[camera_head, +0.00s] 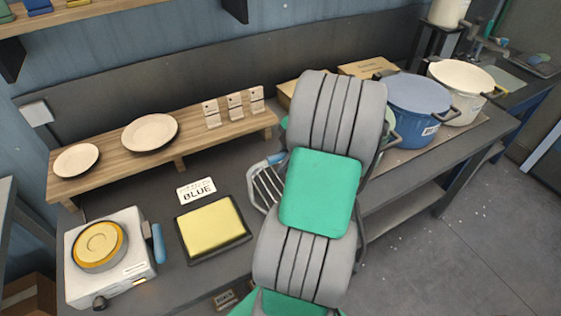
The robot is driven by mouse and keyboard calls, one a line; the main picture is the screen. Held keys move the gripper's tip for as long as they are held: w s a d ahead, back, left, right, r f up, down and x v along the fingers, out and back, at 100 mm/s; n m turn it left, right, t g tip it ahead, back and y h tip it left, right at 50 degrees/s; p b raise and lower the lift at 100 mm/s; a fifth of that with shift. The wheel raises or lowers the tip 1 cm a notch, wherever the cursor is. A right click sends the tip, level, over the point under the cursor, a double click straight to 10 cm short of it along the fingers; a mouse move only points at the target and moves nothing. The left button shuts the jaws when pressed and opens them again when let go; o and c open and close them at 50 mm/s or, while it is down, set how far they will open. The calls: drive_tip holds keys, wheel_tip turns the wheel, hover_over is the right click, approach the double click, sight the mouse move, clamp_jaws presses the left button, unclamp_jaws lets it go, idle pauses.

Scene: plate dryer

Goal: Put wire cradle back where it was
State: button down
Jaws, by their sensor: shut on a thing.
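A wire cradle (264,188) with several light metal bars and a blue piece (275,159) at its top shows at the left edge of my arm, over the dark bench. Its right part is hidden behind the arm. My grey and green arm crosses the middle of the view and hides my gripper, so I cannot see the jaws or whether they touch the cradle. I cannot tell whether the cradle rests on the bench or is above it.
A hot plate (137,283) stands at left. A wooden riser (103,171) holds plates and small stands. Blue (416,101) and cream (461,79) pots stand right.

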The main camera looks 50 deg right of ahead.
drive_tip(key=shift+f, duration=0.1)
drive_tip(key=shift+f+b, duration=0.35)
drive_tip(key=shift+b, duration=0.2)
drive_tip(key=shift+f, duration=0.2)
drive_tip(key=c, duration=1.2)
unclamp_jaws()
drive_tip(key=shift+c, duration=0.2)
drive_tip(key=shift+r, duration=0.1)
